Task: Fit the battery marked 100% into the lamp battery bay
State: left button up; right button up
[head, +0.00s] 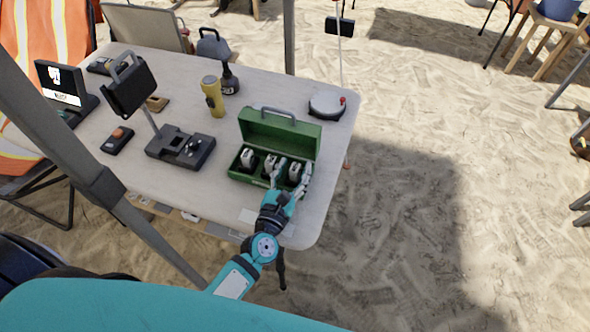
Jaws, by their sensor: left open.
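The green case (279,132) stands open on the table, its lid raised. Several pale batteries stand in it, among them a left one (247,158), a middle one (270,163) and a right one (295,171). Their charge markings are too small to read. My left gripper (293,167) is open over the right part of the case, with its fingers on either side of the right battery. Whether they touch it cannot be told. The lamp (127,90) has a dark tilted head on a stem. Its dark base (180,147) stands left of the case. My right gripper is not in view.
A yellow flashlight (213,96) and a dark bottle-like item (229,80) stand behind the case. A round white device (327,105) is at the right back corner. A small dark device (117,140) lies left of the lamp base. The table (225,138) is clear between lamp base and case.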

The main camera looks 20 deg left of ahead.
pick_arm(q)
jog(key=shift+w, duration=0.55)
grip_shut()
